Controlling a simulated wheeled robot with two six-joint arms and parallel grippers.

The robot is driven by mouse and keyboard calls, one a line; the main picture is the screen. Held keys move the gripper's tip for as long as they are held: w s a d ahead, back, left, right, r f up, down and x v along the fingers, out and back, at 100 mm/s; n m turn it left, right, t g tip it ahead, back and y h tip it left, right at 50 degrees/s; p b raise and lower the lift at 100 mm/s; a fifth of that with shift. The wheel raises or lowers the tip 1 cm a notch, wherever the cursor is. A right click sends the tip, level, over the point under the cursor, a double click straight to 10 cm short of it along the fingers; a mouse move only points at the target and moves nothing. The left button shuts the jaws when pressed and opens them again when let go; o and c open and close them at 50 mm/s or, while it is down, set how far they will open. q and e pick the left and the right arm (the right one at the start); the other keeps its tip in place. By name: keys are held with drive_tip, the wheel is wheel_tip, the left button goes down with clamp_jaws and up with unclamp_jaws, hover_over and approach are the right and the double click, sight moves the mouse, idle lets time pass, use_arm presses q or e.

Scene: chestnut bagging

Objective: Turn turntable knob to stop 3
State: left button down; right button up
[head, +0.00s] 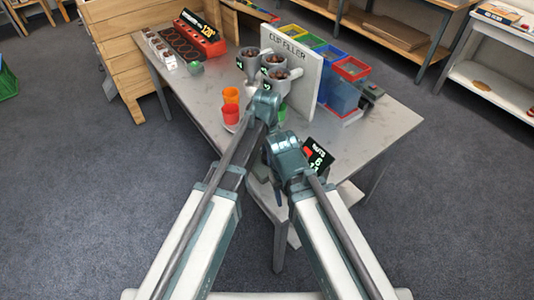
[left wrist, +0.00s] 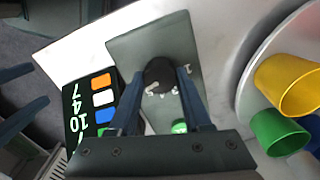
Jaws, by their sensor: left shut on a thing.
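In the left wrist view my left gripper (left wrist: 166,72) is shut on a round black knob (left wrist: 159,74), one finger on each side. The knob stands on a grey-green plate (left wrist: 125,52). Small pale marks show beside the knob; which stop it points to cannot be read. The turntable (left wrist: 250,58) is to the right, with a yellow cup (left wrist: 290,85), a green cup (left wrist: 279,132) and part of a blue one. In the head view my arms mostly hide the knob. My right gripper (left wrist: 24,97) shows at the left wrist view's left edge, its fingers apart.
A black sign (left wrist: 88,100) with coloured squares and numbers stands beside the plate; it also shows in the head view (head: 318,158). Behind are the cup filler panel (head: 300,62) with hoppers, coloured bins (head: 350,68) and a red tray (head: 182,45). The table's right front is clear.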

use_arm(q)
drive_tip(key=shift+n, duration=0.3)
drive_tip(key=n, duration=0.8)
drive_tip(key=shift+n, duration=0.3)
drive_tip(key=n, duration=0.4)
drive_tip(key=shift+n, duration=2.1)
drive_tip(key=shift+c, duration=1.7)
unclamp_jaws()
